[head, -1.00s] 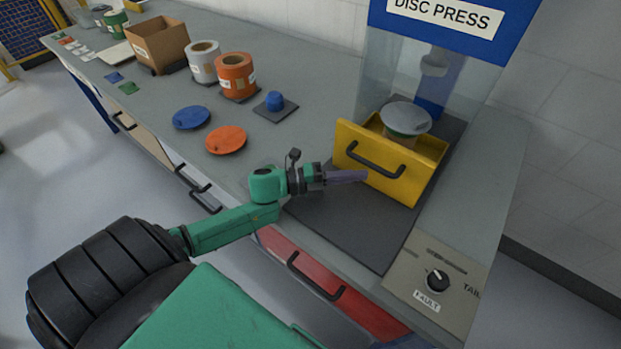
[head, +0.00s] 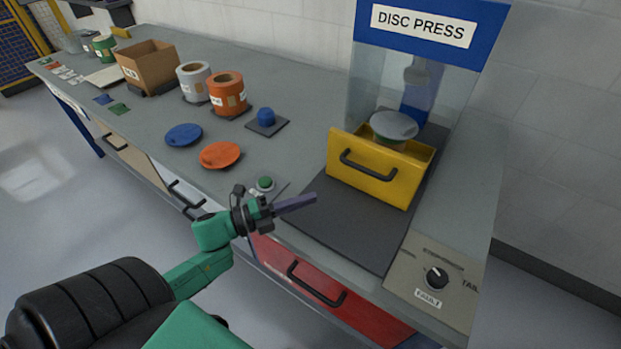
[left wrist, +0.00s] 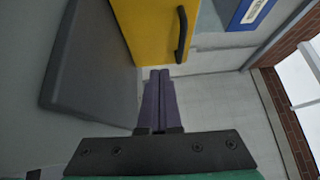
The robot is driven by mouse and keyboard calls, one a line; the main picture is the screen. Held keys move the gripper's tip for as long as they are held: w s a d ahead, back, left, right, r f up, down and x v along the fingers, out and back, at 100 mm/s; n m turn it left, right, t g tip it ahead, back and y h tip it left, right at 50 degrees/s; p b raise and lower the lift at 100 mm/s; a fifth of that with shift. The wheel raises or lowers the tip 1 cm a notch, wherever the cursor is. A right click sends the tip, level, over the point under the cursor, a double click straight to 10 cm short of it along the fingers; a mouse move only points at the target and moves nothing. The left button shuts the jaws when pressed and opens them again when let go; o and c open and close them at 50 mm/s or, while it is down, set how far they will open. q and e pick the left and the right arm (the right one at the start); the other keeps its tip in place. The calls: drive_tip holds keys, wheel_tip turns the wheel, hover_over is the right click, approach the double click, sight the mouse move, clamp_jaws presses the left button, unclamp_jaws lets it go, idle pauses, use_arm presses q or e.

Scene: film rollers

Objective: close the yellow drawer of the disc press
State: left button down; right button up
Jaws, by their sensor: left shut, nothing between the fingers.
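The disc press (head: 425,28) stands at the back right, with a blue top and clear side walls. Its yellow drawer (head: 372,182) sticks out toward me, with a black handle (head: 368,166) on its front. A round grey-topped piece (head: 394,124) sits in the drawer, its lower part hidden by the front panel. My left gripper (head: 313,198) is shut and empty, to the left of and apart from the drawer front. In the left wrist view the shut fingers (left wrist: 160,74) point toward the drawer's yellow front (left wrist: 150,30). My right gripper is not in view.
A dark mat (head: 345,223) lies under and before the drawer. A green button (head: 265,184) is left of my gripper. A control panel with a knob (head: 436,278) is at the front right. Orange (head: 220,155) and blue discs (head: 184,135) lie farther left.

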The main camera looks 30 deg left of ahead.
sight(332, 155)
use_arm(q)
drive_tip(key=n+t+y, duration=0.2)
drive_tip(key=y, duration=0.1)
drive_tip(key=shift+s+d+r+n+t, duration=0.1)
drive_tip(key=shift+d+r+n+t, duration=0.1)
drive_tip(key=shift+r+n+t, duration=0.15)
drive_tip(key=n+y, duration=0.1)
drive_tip(key=y, duration=0.1)
drive_tip(key=a+n+t+y, duration=0.1)
drive_tip(key=y, duration=0.1)
drive_tip(key=s+n+y+p, duration=0.1)
drive_tip(key=y, duration=0.1)
drive_tip(key=shift+a+r+n, duration=0.35)
drive_tip(key=shift+r, duration=0.05)
drive_tip(key=shift+s+a+n+y, duration=0.25)
drive_tip(key=shift+a+n+y, duration=0.1)
drive_tip(key=shift+y, duration=0.35)
drive_tip(key=shift+w+a, duration=0.1)
drive_tip(key=shift+w, duration=0.1)
drive_tip(key=w+p, duration=0.1)
drive_tip(key=w, duration=0.7)
drive_tip(key=w+p, duration=0.1)
drive_tip(key=w, duration=0.3)
drive_tip(key=shift+w+d+p, duration=0.3)
drive_tip(key=shift+w+d, duration=0.05)
drive_tip(key=shift+w, duration=0.05)
drive_tip(key=shift+w+d+f, duration=0.1)
drive_tip(key=shift+w+f, duration=0.05)
drive_tip(key=shift+w, duration=0.35)
